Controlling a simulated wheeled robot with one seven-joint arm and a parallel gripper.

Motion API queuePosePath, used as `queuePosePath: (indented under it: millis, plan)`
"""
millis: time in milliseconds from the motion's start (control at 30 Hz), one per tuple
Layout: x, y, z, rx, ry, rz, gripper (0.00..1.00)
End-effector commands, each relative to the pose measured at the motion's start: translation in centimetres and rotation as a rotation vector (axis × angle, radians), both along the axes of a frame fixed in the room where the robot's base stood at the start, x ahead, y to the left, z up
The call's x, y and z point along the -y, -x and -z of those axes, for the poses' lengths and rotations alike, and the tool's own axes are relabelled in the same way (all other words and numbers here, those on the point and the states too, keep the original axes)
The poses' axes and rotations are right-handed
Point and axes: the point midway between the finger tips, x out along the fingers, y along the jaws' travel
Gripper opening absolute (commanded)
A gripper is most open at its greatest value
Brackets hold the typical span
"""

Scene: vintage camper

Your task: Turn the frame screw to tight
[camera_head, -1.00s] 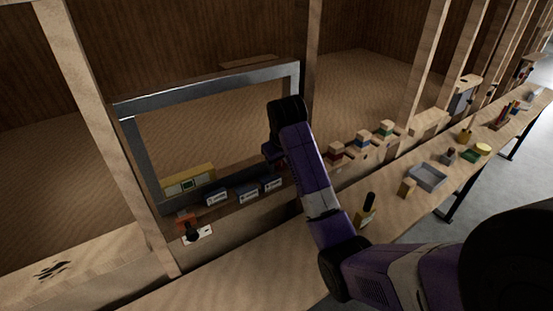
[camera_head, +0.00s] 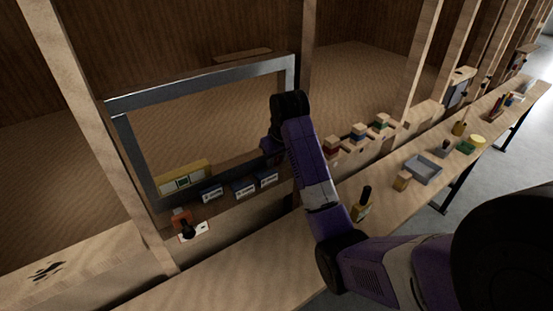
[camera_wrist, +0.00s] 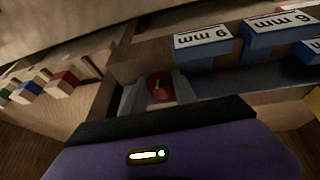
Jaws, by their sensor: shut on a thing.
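The grey metal frame (camera_head: 205,84) stands upright against the wooden wall, tilted in the head view. A round red frame screw (camera_wrist: 160,87) with a light mark on its face shows in the wrist view. My gripper (camera_wrist: 157,94) has a grey finger on each side of the screw and is shut on it. In the head view my wrist (camera_head: 290,105) covers the frame's lower right corner, so the screw and fingertips are hidden there.
Blue blocks with white "mm" labels (camera_wrist: 203,43) sit close beside the screw. Wooden blocks with coloured bands (camera_head: 358,133) stand to the right. A grey tray (camera_head: 424,169) and a dark-capped bottle (camera_head: 362,204) are on the bench. A black knob (camera_head: 188,230) is at lower left.

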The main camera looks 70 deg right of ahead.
Motion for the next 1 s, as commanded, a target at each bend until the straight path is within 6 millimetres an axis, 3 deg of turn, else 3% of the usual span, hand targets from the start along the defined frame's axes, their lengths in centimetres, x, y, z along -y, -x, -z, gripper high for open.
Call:
queuePosePath:
  millis: [300, 700, 733, 800, 1000]
  plan:
    - [0.44, 0.33, 0.05, 0.14, -0.232, 0.005, 0.0]
    - [0.42, 0.36, 0.04, 0.161, -0.265, 0.003, 0.0]
    - [0.42, 0.37, 0.04, 0.161, -0.265, 0.003, 0.39]
    - [0.42, 0.36, 0.04, 0.161, -0.264, 0.003, 0.53]
    - [0.41, 0.31, 0.01, 0.161, -0.263, 0.002, 0.55]
